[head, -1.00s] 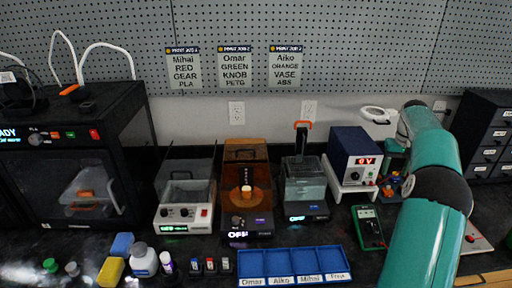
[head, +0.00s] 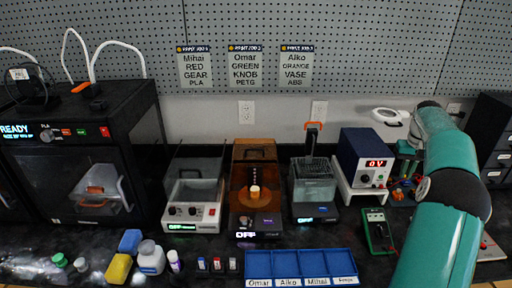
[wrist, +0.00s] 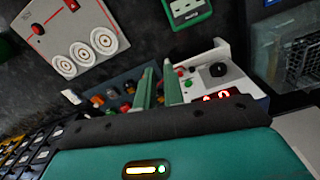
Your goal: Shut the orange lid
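The orange see-through lid (head: 255,152), with a dark handle at its top, belongs to the dark machine (head: 257,226) at the middle of the bench in the head view. It looks raised at the back, with a pale round piece (head: 254,191) visible below it, but its exact angle is hard to tell. My gripper (wrist: 159,68) shows two teal fingers, apart and empty, in the wrist view. It is over the area by the power supply (wrist: 215,75), well right of the lid. The lid is not in the wrist view.
Left of the orange machine stands a grey-white machine with a clear lid (head: 195,167). To its right are a tank with a basket (head: 313,185) and the blue power supply. A blue sorting tray (head: 301,263) lies in front. A green meter (head: 378,230) lies before the supply.

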